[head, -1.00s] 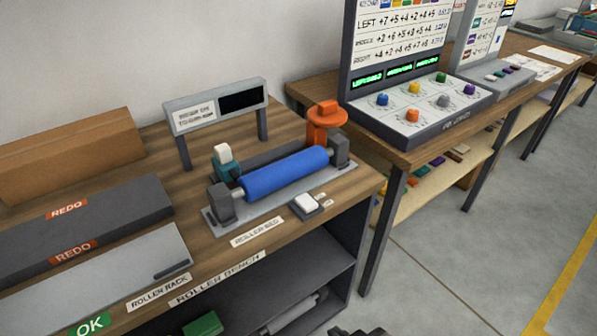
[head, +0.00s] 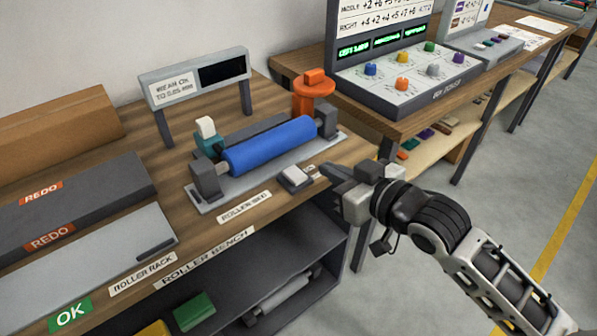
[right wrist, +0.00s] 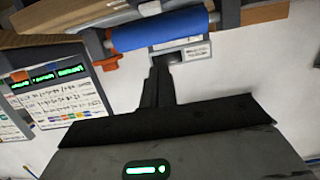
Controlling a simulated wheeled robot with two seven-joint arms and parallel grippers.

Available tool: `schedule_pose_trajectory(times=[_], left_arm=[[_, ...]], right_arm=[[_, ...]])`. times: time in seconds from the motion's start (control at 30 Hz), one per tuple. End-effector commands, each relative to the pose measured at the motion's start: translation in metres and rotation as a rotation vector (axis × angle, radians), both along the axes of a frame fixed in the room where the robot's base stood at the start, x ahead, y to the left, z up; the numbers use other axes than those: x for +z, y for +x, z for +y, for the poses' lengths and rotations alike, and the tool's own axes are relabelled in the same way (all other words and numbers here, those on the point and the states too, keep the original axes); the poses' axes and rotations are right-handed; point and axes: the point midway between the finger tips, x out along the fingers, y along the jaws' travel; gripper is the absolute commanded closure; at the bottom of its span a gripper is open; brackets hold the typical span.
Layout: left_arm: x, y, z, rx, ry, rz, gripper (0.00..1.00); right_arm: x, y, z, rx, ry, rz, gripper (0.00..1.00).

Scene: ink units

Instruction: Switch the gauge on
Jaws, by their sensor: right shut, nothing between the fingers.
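The gauge (head: 194,81) is a grey display on two legs at the back of the roller bench, its screen dark. A small white-topped switch block (head: 294,176) sits at the bench front, before the blue roller (head: 270,145). My right gripper (head: 326,171) is shut and empty, its tips just right of the switch block, close to it; I cannot tell if they touch. In the right wrist view the shut fingers (right wrist: 158,72) point toward the blue roller (right wrist: 160,30). My left gripper is not in view.
An orange knob (head: 313,90) and a teal part with a white top (head: 207,134) stand by the roller. A dark REDO rack (head: 80,205) lies to the left. A second table with a panel of colored knobs (head: 410,75) stands at the right.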

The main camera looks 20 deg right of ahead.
Motion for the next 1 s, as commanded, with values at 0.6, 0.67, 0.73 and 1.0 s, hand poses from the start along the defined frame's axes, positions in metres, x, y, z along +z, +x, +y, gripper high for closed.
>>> schedule_pose_trajectory(times=[0.6,0.67,0.73,1.0], left_arm=[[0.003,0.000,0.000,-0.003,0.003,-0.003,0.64],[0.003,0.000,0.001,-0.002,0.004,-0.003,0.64],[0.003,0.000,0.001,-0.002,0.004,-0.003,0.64],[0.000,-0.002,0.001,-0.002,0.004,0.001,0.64]], right_arm=[[-0.014,0.056,0.020,-0.003,0.002,-0.001,1.00],[-0.017,0.068,0.024,-0.002,0.001,-0.002,1.00],[-0.021,0.081,0.030,-0.002,0.002,0.000,1.00],[-0.056,0.091,0.033,-0.002,-0.001,0.004,1.00]])
